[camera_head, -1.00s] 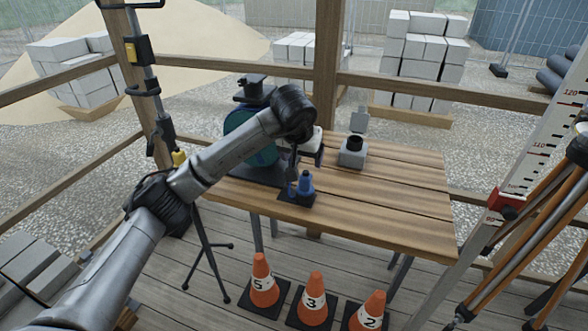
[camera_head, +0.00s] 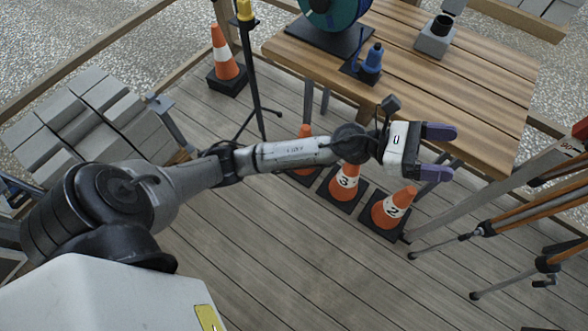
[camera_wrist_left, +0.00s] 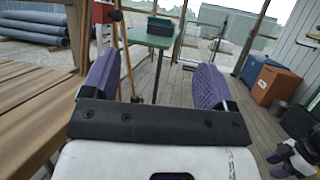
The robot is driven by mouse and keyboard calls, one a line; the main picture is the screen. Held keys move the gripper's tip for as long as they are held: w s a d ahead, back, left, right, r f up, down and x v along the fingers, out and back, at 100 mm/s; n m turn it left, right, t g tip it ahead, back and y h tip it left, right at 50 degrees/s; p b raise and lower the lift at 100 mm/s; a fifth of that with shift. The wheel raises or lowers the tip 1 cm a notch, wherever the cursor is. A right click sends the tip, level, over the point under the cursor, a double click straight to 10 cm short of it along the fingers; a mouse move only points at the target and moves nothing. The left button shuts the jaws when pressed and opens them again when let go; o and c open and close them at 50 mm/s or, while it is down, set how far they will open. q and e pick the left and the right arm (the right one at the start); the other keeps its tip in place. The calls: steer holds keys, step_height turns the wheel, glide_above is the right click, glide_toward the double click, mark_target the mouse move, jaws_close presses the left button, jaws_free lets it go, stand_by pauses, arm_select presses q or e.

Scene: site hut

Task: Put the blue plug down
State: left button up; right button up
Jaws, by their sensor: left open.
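The blue plug (camera_head: 373,58) stands upright on a small dark pad (camera_head: 353,72) near the front edge of the wooden table (camera_head: 470,95), in the head view. My left gripper (camera_head: 440,153) is in front of the table edge, to the lower right of the plug and clear of it. Its purple fingers are spread apart with nothing between them. The open fingers also show in the left wrist view (camera_wrist_left: 160,85), where the plug does not appear.
A dark reel stand with a green-blue drum (camera_head: 335,8) and a grey socket box (camera_head: 435,38) are on the table. Orange numbered cones (camera_head: 345,182) stand on the deck below my left gripper. Tripod legs (camera_head: 520,215) are at the right. The left wrist view shows a green table (camera_wrist_left: 152,38).

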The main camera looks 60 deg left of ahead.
arm_select(q)
steer(key=s+a+f+n+t+y, duration=0.1)
steer(key=s+a+f+n+y, duration=0.25)
steer(key=f+n+y, duration=0.6)
steer(key=s+a+f+n+y, duration=0.3)
steer(key=a+n+y, duration=0.15)
steer(key=n, duration=0.95)
steer(key=s+a+f+n+t+y, duration=0.1)
steer(key=s+a+f+n+y, duration=0.4)
steer(key=n, duration=0.7)
steer(key=s+f+n+g, duration=0.4)
steer(key=s+f+g, duration=0.2)
steer(key=s, duration=0.3)
steer(key=s+d+f+n+g+h, duration=0.1)
steer(key=s+f+n+g, duration=0.4)
steer(key=s, duration=0.5)
steer(key=shift+d+f+g, duration=0.3)
steer(key=shift+f+g, duration=0.2)
steer(key=shift+f, duration=0.2)
steer(key=shift+n, duration=0.25)
steer(key=shift+c, duration=0.2)
